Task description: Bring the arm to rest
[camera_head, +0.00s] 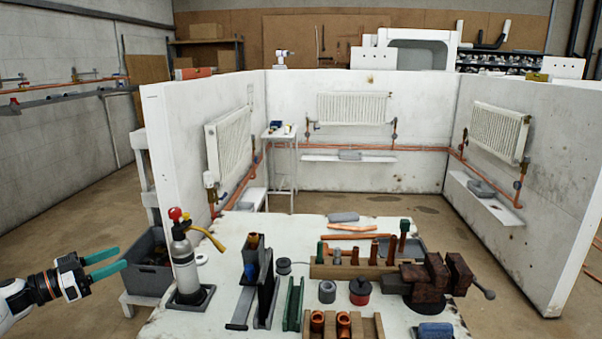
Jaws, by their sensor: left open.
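My left gripper (106,264) comes in from the left edge. Its two green fingers are spread apart with nothing between them. It hangs in the air to the left of the workbench (210,320), in front of a dark grey crate (150,262). My left arm behind it runs out of view at the lower left. My right gripper is not in view.
On the bench stand a gas torch (184,262) with a yellow nozzle, copper fittings, a rust-brown vice (435,278) and a red-and-black tin (360,291). Behind it is a white-walled bay with radiators (353,108). Floor at the far left is clear.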

